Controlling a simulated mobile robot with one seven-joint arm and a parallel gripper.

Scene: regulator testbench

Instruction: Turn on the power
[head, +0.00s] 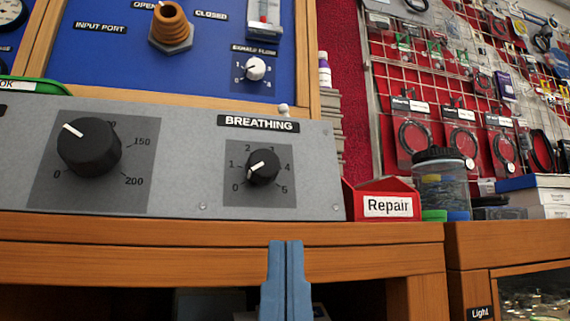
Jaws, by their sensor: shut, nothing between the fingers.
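A grey control panel (185,190) stands on the wooden bench top. It carries a large black knob (90,145) on a scale up to 200, its white mark pointing up and left. A smaller black knob (263,167) sits under the "BREATHING" label (258,123), its mark pointing down and left near 0. A small white toggle (283,111) stands on the panel's top edge above that label. I cannot tell which part is the power control. My gripper (286,243), with blue fingers, is shut and empty in front of the bench edge, below the panel.
A red "Repair" bin (382,200) and a clear jar (442,187) stand right of the panel. Behind is a blue board (110,55) with an orange port fitting (170,24) and a white knob (255,68). The bench edge (150,258) lies behind my fingers.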

